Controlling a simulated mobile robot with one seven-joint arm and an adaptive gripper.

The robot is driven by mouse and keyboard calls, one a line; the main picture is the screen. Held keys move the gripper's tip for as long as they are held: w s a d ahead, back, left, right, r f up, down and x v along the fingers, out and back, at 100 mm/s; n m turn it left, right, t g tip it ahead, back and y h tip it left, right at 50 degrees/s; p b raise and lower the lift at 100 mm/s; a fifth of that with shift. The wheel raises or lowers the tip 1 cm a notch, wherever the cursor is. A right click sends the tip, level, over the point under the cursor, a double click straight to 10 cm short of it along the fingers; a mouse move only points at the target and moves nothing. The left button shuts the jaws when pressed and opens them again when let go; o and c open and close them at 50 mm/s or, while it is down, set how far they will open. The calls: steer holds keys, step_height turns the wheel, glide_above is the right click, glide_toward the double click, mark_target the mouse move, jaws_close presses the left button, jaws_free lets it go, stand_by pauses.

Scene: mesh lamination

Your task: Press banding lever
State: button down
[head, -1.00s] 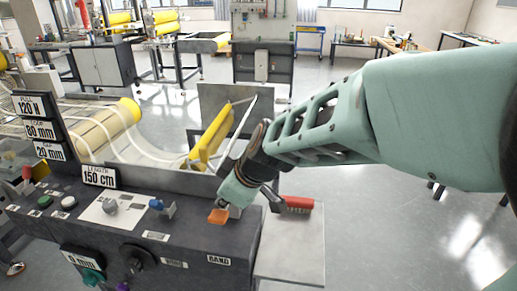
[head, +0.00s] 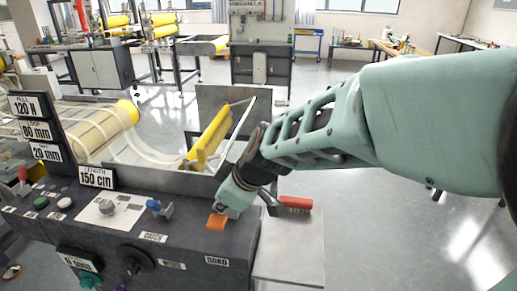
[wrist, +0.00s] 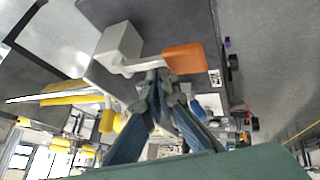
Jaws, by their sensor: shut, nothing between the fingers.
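The banding lever has an orange pad (head: 216,221) and stands at the right end of the dark control panel (head: 190,240), above a label reading BAND. In the wrist view the orange pad (wrist: 185,58) sits on a pale bent arm that comes from a grey block (wrist: 120,42). My gripper (head: 228,207) is shut and empty, just behind and right of the pad. In the wrist view its fingertips (wrist: 157,80) are close together beside the pale arm, near the pad's lower left corner. I cannot tell whether they touch the lever.
A brush with a red handle (head: 295,203) lies on the grey side plate (head: 290,250) right of the panel. A blue switch (head: 155,206), a grey knob (head: 106,206) and buttons are to the left. A yellow bar (head: 208,138) stands behind my gripper.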

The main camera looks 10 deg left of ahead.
mark_target(221, 214)
steer(key=shift+s+a+b, duration=0.2)
steer(key=shift+s+b, duration=0.15)
steer(key=shift+b, duration=0.45)
stand_by(0.9)
steer(key=shift+r, duration=0.1)
steer(key=shift+w+r+p, duration=0.15)
steer(key=shift+r+p, duration=0.15)
steer(key=shift+r, duration=0.5)
steer(key=shift+w+r+p, duration=0.15)
steer(key=shift+r+p, duration=0.15)
steer(key=shift+r, duration=0.45)
steer(key=shift+w+d+r+t, duration=0.1)
steer(key=shift+w+t, duration=0.05)
steer(key=shift+t, duration=0.15)
steer(key=shift+r, duration=0.1)
steer(key=r+p, duration=0.1)
steer(key=r, duration=0.1)
steer(key=w+r+p, duration=0.1)
steer(key=r, duration=0.1)
steer(key=shift+w+r+p, duration=0.1)
steer(key=shift+r+p, duration=0.3)
steer(key=shift+f, duration=0.15)
